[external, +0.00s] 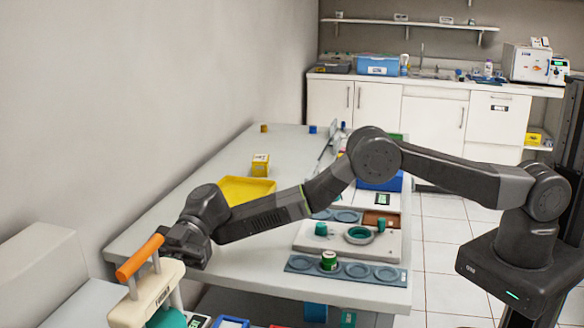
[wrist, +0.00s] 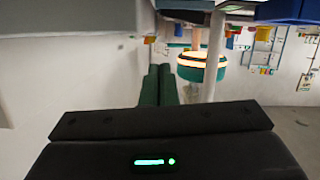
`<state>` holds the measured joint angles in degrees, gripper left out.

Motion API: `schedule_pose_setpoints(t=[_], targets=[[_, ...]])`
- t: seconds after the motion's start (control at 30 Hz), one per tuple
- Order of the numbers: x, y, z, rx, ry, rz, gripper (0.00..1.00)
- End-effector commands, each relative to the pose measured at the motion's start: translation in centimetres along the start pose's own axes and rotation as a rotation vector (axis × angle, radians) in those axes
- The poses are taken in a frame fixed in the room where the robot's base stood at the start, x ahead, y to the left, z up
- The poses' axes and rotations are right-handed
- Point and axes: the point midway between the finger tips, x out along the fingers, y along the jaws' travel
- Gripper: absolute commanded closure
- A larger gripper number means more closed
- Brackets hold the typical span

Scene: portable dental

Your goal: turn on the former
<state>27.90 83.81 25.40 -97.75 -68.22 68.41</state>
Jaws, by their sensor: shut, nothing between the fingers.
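The device that looks like the former (external: 147,300) stands at the lower left of the external view, cut off by the bottom edge. It has a cream upper part, an orange bar handle (external: 139,258) and a teal rounded part below. My gripper (external: 178,246) is close beside the handle; contact cannot be told, and its fingertips are not clear there. In the wrist view my gripper's two dark green fingers (wrist: 158,72) are together with nothing between them. A teal round part with a glowing orange-white band (wrist: 203,66) shows just right of them. No switch is clearly visible.
A long grey table (external: 290,147) carries a yellow tray (external: 243,187), a yellow box (external: 260,165), a grey strip with round wells (external: 300,264) and a small green jar (external: 329,260). The white wall is close at left.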

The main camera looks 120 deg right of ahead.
Motion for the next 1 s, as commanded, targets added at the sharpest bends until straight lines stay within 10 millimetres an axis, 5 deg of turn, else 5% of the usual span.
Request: schedule_pose_setpoints(t=[0.2,0.4,1.0], targets=[[-5.6,0.5,0.3,0.001,-0.001,0.004,1.0],[-8.8,0.6,0.4,0.001,-0.001,0.002,1.0],[-9.6,0.6,0.3,0.001,0.0,0.0,1.0]])
